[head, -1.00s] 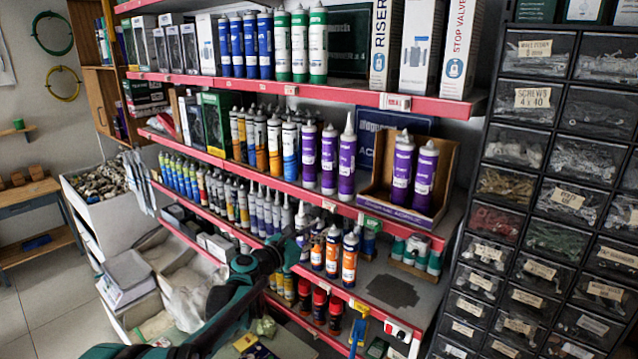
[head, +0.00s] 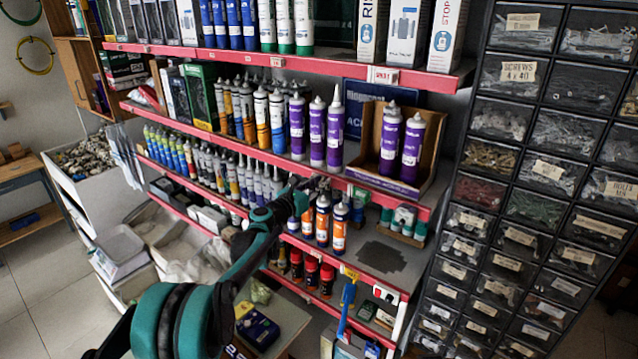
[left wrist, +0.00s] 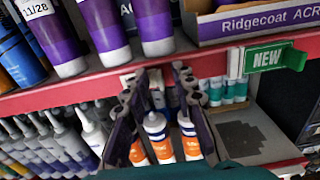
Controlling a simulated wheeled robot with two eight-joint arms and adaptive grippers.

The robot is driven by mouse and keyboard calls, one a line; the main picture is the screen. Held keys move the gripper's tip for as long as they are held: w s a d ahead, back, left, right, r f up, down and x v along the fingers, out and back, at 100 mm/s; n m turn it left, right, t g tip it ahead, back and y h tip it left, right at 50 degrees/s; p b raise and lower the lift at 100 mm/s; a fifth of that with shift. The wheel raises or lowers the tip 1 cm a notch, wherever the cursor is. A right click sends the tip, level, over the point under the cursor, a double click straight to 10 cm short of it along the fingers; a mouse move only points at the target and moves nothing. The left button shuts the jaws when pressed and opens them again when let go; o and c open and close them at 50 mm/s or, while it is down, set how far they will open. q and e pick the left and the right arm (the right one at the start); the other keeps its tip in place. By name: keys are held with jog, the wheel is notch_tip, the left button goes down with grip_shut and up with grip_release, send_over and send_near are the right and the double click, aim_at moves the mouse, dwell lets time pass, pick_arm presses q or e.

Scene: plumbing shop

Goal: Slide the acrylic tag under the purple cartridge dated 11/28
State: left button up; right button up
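Three purple cartridges stand in a row on the middle shelf. The leftmost one (head: 297,130) shows a white label reading 11/28 in the left wrist view (left wrist: 62,48). My left gripper (head: 319,184) is at that shelf's red front rail, below and slightly right of the row. In the left wrist view (left wrist: 161,74) its two fingers stand apart, with a gap between them. A small whitish tag (left wrist: 127,80) is on the rail by the left finger, partly hidden; I cannot read it, nor tell if it is the acrylic tag. My right gripper is not in view.
A green NEW tag (left wrist: 267,57) is on the rail to the right, below an open display box (head: 436,165) with two more purple cartridges. Orange-and-white cartridges (head: 322,220) stand on the shelf below, behind the fingers. A drawer cabinet (head: 520,160) stands at right.

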aim_at(297, 167)
pick_arm(q)
grip_shut()
jog(key=w+a, duration=0.2)
jog(key=a, duration=0.1)
jog(key=w+a+b, duration=0.1)
jog(key=w+a, duration=0.1)
jog(key=a, duration=0.1)
jog(key=w+a, duration=0.3)
jog(key=shift+a, duration=0.35)
grip_release()
